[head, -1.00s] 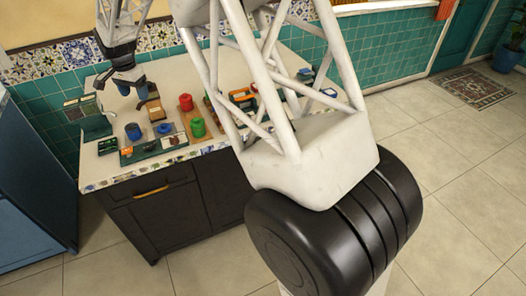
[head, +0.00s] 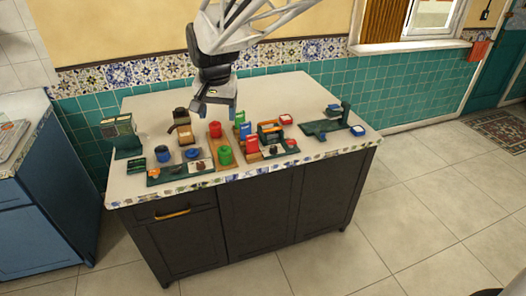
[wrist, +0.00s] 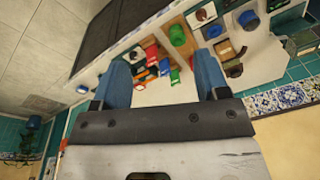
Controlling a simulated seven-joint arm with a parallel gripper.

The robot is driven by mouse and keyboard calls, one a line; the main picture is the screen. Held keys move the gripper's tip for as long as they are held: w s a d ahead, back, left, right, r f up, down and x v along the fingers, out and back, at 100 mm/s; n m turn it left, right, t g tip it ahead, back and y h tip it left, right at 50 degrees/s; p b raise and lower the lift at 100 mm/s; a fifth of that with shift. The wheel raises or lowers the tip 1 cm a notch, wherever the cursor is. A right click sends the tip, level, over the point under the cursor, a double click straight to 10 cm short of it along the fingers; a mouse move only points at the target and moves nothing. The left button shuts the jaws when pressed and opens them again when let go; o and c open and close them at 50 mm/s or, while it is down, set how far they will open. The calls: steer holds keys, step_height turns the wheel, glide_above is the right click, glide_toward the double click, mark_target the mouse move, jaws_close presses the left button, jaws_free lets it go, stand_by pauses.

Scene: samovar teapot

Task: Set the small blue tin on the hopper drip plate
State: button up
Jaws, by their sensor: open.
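A small blue tin (head: 162,153), a plain upright cylinder, stands near the left front of the counter. A second, lower blue piece (head: 193,153) lies to its right on a dark green tray, so I cannot tell for sure which one is the task's tin. A dark green stand (head: 121,151) at the left end may be the hopper; its drip plate is too small to make out. My gripper (head: 216,108) hangs above the middle of the counter, behind the red tin, open and empty. Its blue fingers (wrist: 163,88) are apart in the wrist view.
A red tin (head: 214,129) and green tin (head: 224,154) stand mid-counter, with a brown grinder-like object (head: 182,125) to the left. Red and green packs and an orange carrier (head: 269,130) are to the right. Another green stand (head: 340,118) is farther right. The counter's back (head: 165,97) is clear.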

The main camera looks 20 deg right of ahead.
steer(key=s+d+f+n, duration=0.1)
steer(key=s+d, duration=0.1)
steer(key=s, duration=0.7)
steer(key=s+d+f+n, duration=0.1)
steer(key=s+d+n, duration=0.1)
steer(key=s, duration=0.7)
steer(key=s+d+f+n+t, duration=0.1)
steer(key=s+d, duration=0.2)
steer(key=s, duration=0.7)
steer(key=shift+d, duration=0.35)
